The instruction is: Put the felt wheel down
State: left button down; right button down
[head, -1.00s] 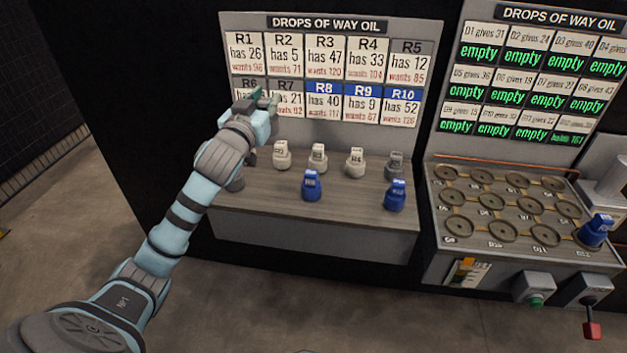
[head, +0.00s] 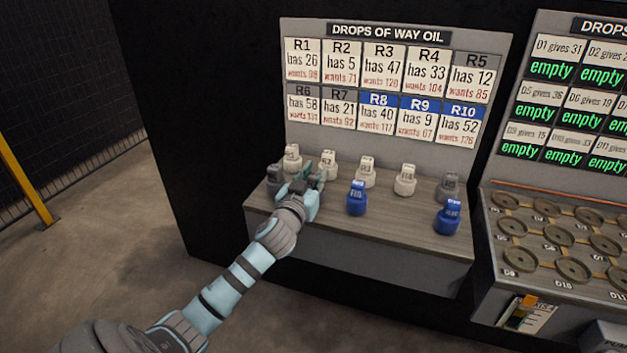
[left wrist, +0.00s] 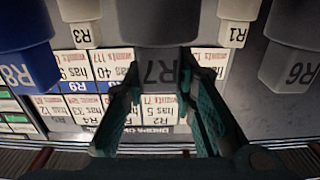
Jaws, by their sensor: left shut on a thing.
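My left gripper (head: 312,178) is low over the left part of the shelf and is shut on a grey capped piece marked R7 (left wrist: 165,35). The left wrist view shows R7 upright between the fingers (left wrist: 162,85); the gripper mostly hides it in the head view. I cannot make out a separate wheel on it, nor whether its base touches the shelf. Grey R6 (head: 275,180) stands to its left and blue R8 (head: 356,198) to its right. White R1 (head: 292,155) and another white piece (head: 328,163) stand behind. My right gripper is not in view.
The wooden shelf (head: 395,225) also holds white R3 (head: 366,172), white R4 (head: 405,178), grey R5 (head: 448,186) and blue R10 (head: 448,216). Bare shelf lies between R8 and R10. A sign board (head: 385,85) rises behind. A panel with round sockets (head: 572,268) is at right.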

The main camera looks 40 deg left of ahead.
pick_arm(q)
jog(key=c, duration=1.3)
grip_release()
jog(key=shift+s, duration=0.1)
